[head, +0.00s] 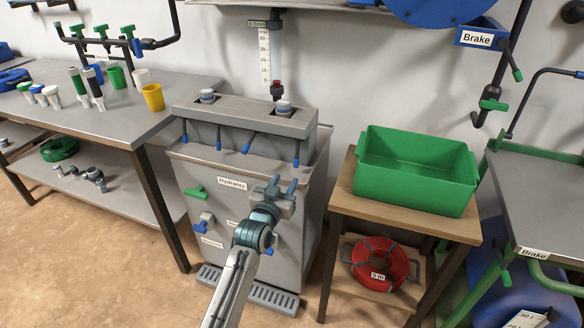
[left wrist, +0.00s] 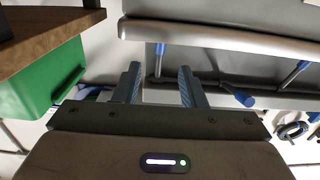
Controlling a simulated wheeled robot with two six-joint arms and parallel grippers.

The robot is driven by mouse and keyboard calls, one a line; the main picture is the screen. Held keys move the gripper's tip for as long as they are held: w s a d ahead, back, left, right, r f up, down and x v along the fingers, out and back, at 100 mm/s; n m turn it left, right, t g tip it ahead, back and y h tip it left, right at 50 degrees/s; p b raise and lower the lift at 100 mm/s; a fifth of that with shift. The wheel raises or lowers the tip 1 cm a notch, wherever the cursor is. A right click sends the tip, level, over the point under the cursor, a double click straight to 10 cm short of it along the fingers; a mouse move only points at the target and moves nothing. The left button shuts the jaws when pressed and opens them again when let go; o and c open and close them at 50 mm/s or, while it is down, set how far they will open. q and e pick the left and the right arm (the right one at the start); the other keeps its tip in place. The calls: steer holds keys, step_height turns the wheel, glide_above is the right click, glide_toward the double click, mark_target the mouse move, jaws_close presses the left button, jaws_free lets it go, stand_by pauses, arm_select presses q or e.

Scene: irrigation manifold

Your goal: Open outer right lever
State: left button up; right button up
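The grey manifold (head: 240,117) sits on top of a grey cabinet. Several thin dark levers with blue tips hang from its front. The outer right lever (head: 296,153) points almost straight down, while the lever to its left (head: 247,144) slants. My left gripper (head: 282,183) is in front of the cabinet, just below the outer right lever and apart from it. In the left wrist view its two fingers (left wrist: 160,80) are apart with nothing held between them. A blue-tipped lever (left wrist: 160,49) shows beyond the gap there. My right gripper is out of view.
A green crate (head: 413,181) stands on a wooden stand right of the cabinet, with a red hose coil (head: 376,264) below. Green and blue valve handles are on the cabinet front (head: 231,182). A bench (head: 120,120) with cups and bottles stands left.

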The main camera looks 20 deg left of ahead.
mark_target(295, 162)
arm_select(q)
steer(key=shift+w+r, duration=0.2)
steer(key=shift+r, duration=0.05)
steer(key=shift+w+r, duration=0.1)
steer(key=shift+w, duration=0.25)
steer(key=w, duration=0.9)
steer(key=shift+w+d, duration=0.15)
steer(key=shift+w, duration=0.15)
jaws_close()
